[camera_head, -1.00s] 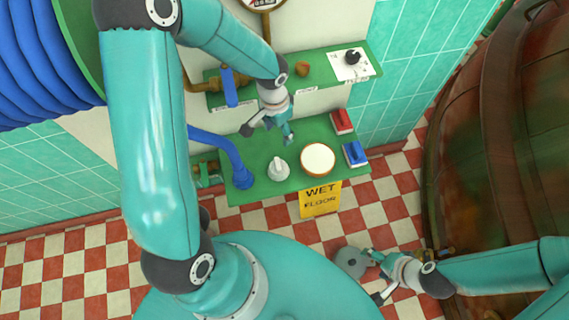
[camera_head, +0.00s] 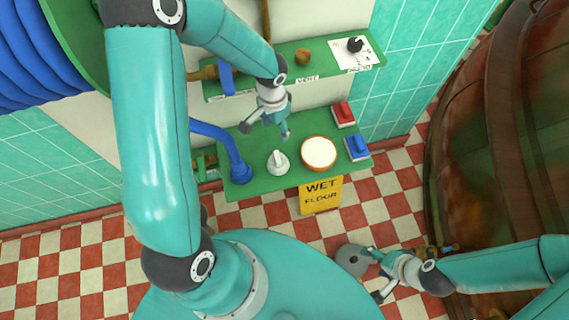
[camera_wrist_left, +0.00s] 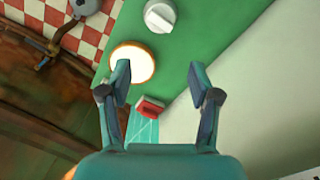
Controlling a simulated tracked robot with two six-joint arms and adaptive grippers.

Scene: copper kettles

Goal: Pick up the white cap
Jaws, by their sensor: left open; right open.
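A round white cap (camera_head: 318,153) with a copper-brown rim sits on the lower green shelf (camera_head: 245,150). It also shows in the left wrist view (camera_wrist_left: 133,62), partly behind one fingertip. A white knob (camera_head: 277,162) stands left of it on the shelf and shows in the left wrist view (camera_wrist_left: 160,15). My left gripper (camera_head: 266,131) is open and empty above the back of the shelf, behind the knob and left of the cap. Its spread fingers (camera_wrist_left: 157,78) show in the wrist view. My right gripper (camera_head: 373,275) is open, low over the checkered floor.
A red switch (camera_head: 343,113) and a blue switch (camera_head: 357,148) sit right of the cap. A blue pipe (camera_head: 238,172) rises at the shelf's left. An upper green shelf (camera_head: 325,70) is behind. A yellow wet-floor sign (camera_head: 320,196) is below; a copper kettle (camera_head: 490,150) stands right.

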